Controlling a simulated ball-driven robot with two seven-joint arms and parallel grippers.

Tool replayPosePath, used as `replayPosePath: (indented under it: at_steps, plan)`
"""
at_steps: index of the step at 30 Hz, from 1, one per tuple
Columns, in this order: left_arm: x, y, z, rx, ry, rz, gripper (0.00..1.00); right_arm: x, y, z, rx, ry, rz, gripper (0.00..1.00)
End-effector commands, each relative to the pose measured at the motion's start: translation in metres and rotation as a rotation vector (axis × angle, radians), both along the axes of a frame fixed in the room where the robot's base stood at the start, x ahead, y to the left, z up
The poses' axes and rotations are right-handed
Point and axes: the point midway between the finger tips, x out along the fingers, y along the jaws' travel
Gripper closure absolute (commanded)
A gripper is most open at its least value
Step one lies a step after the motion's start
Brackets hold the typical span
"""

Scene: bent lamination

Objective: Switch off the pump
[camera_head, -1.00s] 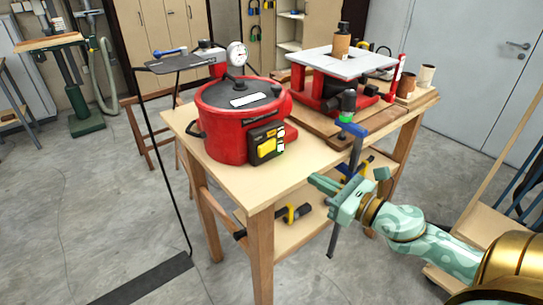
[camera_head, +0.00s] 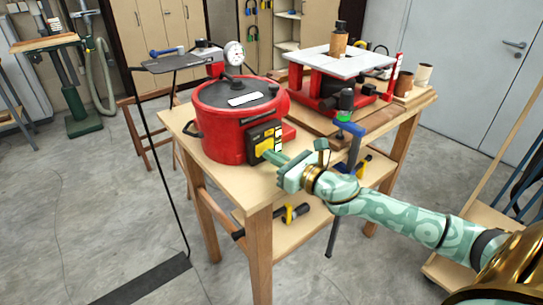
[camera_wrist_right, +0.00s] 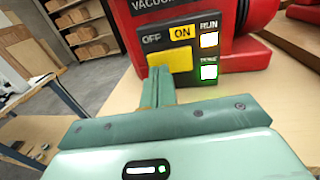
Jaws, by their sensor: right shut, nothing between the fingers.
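The pump is a red round pot (camera_head: 222,140) with a dark lid and a gauge, standing on the wooden bench. Its dark control panel (camera_head: 258,133) faces me at the lower right of the pot. In the right wrist view the panel has a wide yellow switch plate (camera_wrist_right: 182,58) under OFF and ON labels; ON is lit yellow. A RUN lamp (camera_wrist_right: 209,40) and a green-edged lamp (camera_wrist_right: 209,72) glow beside it. My right gripper (camera_head: 268,155) is shut and empty, its tips (camera_wrist_right: 160,72) at the lower left of the yellow plate. I cannot tell if they touch it.
A red machine with a grey top (camera_head: 340,62) stands behind on the bench (camera_head: 215,185), with brown cups (camera_head: 424,75) to its right. A blue clamp (camera_head: 350,128) grips the bench edge near my right arm. A black stand (camera_head: 150,125) is at the left.

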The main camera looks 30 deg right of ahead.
Motion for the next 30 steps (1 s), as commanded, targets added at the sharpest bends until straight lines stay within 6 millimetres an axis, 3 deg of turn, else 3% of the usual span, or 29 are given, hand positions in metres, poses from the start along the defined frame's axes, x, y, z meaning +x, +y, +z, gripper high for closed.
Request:
replayPosePath:
  at_steps: [14,18,30]
  plan:
    - [0.0,0.0,0.0,0.0,-0.001,0.001,1.0,0.008,0.002,0.0,0.001,0.0,0.0,1.0]
    - [0.004,0.0,0.016,0.0,-0.01,0.001,1.0,0.012,0.005,0.007,0.006,-0.003,-0.055,1.0]
    - [0.004,0.0,0.009,0.0,-0.007,0.001,1.0,0.013,0.001,0.0,0.001,0.0,-0.049,1.0]
